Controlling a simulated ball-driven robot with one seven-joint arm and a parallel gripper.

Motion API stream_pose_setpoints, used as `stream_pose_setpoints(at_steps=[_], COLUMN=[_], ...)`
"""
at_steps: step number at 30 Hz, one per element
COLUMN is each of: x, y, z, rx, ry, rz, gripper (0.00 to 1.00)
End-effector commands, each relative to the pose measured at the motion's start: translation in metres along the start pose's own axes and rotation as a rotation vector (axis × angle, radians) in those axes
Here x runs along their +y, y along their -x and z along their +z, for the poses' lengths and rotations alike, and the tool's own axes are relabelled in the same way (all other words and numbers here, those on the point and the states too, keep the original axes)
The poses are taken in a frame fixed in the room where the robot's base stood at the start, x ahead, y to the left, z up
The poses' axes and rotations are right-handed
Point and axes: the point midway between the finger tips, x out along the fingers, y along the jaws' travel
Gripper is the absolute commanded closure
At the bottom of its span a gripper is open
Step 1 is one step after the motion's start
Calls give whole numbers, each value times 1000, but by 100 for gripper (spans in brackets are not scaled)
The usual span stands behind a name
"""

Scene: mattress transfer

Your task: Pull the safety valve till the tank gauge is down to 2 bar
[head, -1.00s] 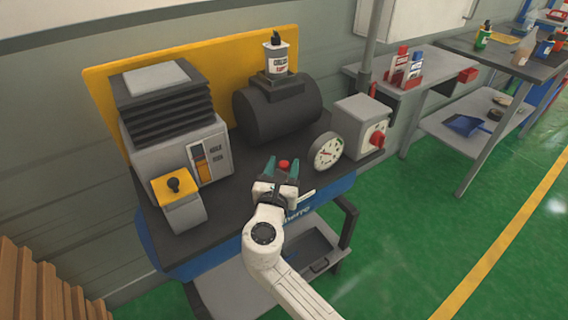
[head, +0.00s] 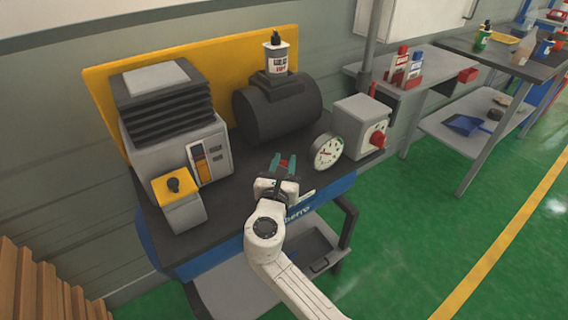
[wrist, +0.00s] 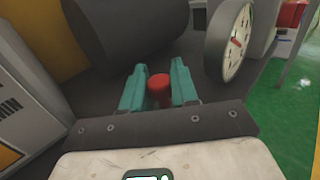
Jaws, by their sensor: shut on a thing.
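The safety valve shows as a red knob (wrist: 159,88) between the teal fingers of my gripper (wrist: 158,90) in the wrist view. In the head view the red knob (head: 284,165) shows between the fingertips of my gripper (head: 283,167), which is shut on it. The valve's stem and base are hidden. The tank gauge (head: 327,151) is a round white dial to the right of my gripper. It also shows side-on in the wrist view (wrist: 237,42), with a red needle. I cannot read its value. The black tank (head: 278,108) lies behind the gripper.
A grey machine with black bellows (head: 172,125) stands on the left of the bench, with a yellow-topped box (head: 178,200) before it. A grey box with a red knob (head: 361,127) stands right of the gauge. A bottle (head: 277,57) stands on the tank.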

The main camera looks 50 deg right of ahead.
Motion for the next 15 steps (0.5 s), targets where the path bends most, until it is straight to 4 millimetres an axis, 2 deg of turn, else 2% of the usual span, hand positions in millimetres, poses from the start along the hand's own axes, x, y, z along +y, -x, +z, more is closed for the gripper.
stream_pose_setpoints(at_steps=[10, 15], x=[0, 0], y=[0, 0], z=[2, 12], rx=[-2, -2], ry=[-1, 0], rz=[0, 0], gripper=[100, 100])
